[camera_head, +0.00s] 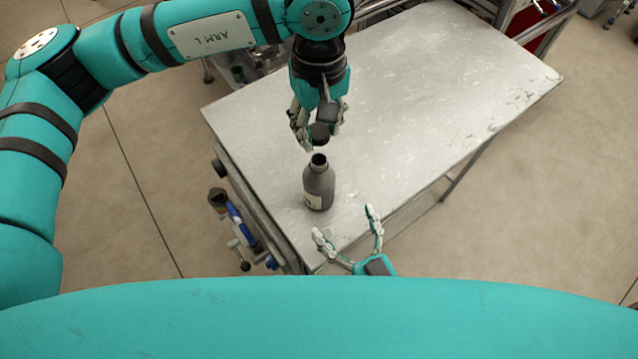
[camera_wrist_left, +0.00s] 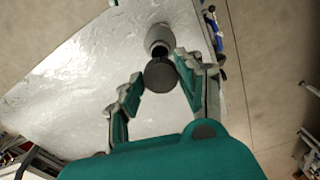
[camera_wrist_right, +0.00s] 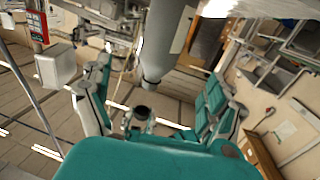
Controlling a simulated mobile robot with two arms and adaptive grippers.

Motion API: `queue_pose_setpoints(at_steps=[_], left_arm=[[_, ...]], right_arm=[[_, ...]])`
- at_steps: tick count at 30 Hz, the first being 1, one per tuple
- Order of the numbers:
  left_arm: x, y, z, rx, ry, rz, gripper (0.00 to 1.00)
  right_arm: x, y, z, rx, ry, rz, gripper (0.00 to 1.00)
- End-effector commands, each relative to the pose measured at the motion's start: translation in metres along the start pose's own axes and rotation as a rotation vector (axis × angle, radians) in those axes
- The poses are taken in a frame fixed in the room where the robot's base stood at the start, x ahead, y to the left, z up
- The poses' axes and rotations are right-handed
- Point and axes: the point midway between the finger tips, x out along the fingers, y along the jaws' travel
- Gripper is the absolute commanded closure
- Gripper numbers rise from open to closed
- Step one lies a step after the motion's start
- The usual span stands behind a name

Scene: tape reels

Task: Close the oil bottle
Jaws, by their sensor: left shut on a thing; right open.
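A grey oil bottle (camera_head: 319,187) with a pale label stands upright on the metal table near its left front edge, its dark mouth uncovered. My left gripper (camera_head: 317,132) is shut on a dark round cap (camera_head: 320,131), just above and apart from the bottle mouth. In the left wrist view the cap (camera_wrist_left: 160,76) sits between the fingertips, with the bottle (camera_wrist_left: 159,38) beyond it. My right gripper (camera_head: 344,222) is open and empty at the front of the table. In the right wrist view, which looks upside down, the bottle (camera_wrist_right: 165,45) shows beyond the open fingers.
The worn metal table (camera_head: 430,90) is bare to the right of and behind the bottle. A blue-handled vise-like fixture (camera_head: 237,222) is at the table's left side. Metal framing stands behind the table at the top right.

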Motion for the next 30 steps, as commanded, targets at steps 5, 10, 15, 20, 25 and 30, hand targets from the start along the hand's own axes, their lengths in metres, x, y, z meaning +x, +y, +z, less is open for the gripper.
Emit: queue_pose_setpoints(at_steps=[5, 10, 15, 20, 25, 30], left_arm=[[0.000, 0.000, 0.000, 0.000, 0.000, 0.000, 0.74], [0.000, 0.000, 0.000, 0.000, 0.000, 0.000, 0.74], [0.000, 0.000, 0.000, 0.000, 0.000, 0.000, 0.74], [0.000, 0.000, 0.000, 0.000, 0.000, 0.000, 0.74], [0.000, 0.000, 0.000, 0.000, 0.000, 0.000, 0.74], [0.000, 0.000, 0.000, 0.000, 0.000, 0.000, 0.74]], right_arm=[[0.027, 0.000, -0.001, 0.001, 0.004, 0.001, 0.09], [0.061, 0.000, -0.002, 0.000, 0.005, 0.001, 0.09], [0.090, 0.000, -0.001, 0.001, 0.002, 0.001, 0.09], [0.107, 0.000, 0.000, 0.001, 0.000, 0.001, 0.09], [0.115, 0.000, 0.000, 0.000, -0.001, 0.000, 0.09], [0.115, 0.000, 0.000, 0.000, -0.001, 0.000, 0.09]])
